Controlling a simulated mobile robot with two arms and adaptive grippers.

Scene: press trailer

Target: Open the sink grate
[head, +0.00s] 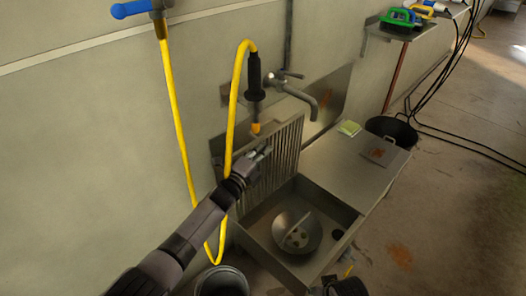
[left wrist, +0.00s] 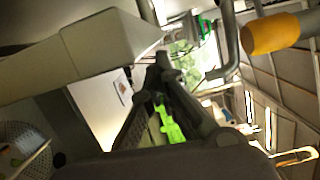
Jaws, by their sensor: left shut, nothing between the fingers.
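The sink grate (head: 286,150) is a slatted metal panel standing steeply upright along the back of the sink, by the wall. The sink basin (head: 258,235) in front of it is uncovered. My left gripper (head: 264,152) is shut and empty, in front of the grate's upper left part in the head view; I cannot tell whether it touches the slats. In the left wrist view, dark gripper parts (left wrist: 165,95) fill the middle. My right gripper is not clearly seen.
A metal strainer bowl (head: 298,232) lies in the basin. A yellow hose with an orange-tipped nozzle (head: 255,128) hangs just above my left gripper, beside the faucet (head: 310,98). A yellow-green sponge (head: 349,128) lies on the drainboard (head: 335,165). A dark bucket (head: 222,282) stands below.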

